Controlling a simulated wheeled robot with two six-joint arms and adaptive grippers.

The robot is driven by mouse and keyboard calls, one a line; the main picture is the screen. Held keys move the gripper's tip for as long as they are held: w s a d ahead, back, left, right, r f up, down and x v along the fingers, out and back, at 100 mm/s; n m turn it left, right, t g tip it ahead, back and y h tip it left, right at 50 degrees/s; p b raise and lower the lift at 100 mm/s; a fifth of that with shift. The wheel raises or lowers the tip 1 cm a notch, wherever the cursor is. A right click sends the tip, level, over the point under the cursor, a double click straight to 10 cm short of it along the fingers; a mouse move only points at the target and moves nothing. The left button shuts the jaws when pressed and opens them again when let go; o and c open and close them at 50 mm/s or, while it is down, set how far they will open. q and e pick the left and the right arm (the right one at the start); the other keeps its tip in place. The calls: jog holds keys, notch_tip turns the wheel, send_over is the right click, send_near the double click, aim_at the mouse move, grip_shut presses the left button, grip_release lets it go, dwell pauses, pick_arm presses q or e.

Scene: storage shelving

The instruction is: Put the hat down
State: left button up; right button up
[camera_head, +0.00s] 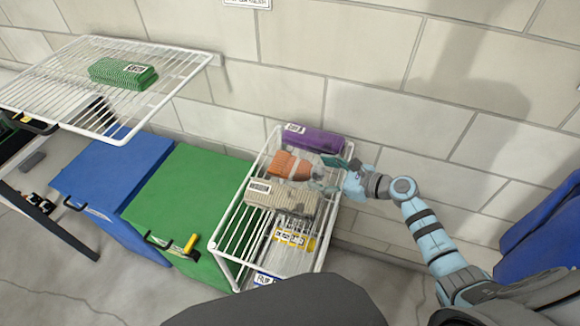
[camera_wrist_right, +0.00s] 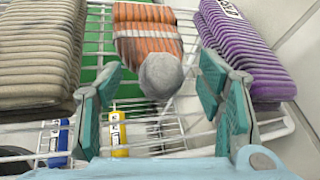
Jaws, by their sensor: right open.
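The hat is an orange and brown knit hat (camera_head: 285,163) with a grey pompom. It appears to lie on the white wire shelf (camera_head: 232,222), between a beige folded stack (camera_head: 282,196) and a purple folded stack (camera_head: 313,138). In the right wrist view, the hat (camera_wrist_right: 148,35) lies beyond the fingers, with its pompom towards me. My right gripper (camera_head: 328,176) is open at the pompom end of the hat. Its teal finger pads stand apart on either side of the pompom in the wrist view, with gaps visible. My left gripper is not in view.
A green bin (camera_head: 185,200) and a blue bin (camera_head: 115,175) stand left of the wire shelf. A higher wire shelf (camera_head: 60,75) holds a green folded stack (camera_head: 123,73). Yellow-labelled and blue-labelled items sit under the wire shelf. A block wall is close behind.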

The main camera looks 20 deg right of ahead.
jog(key=shift+w+a+f, duration=0.15)
jog(key=shift+w, duration=0.05)
jog(key=shift+s, duration=0.1)
grip_shut()
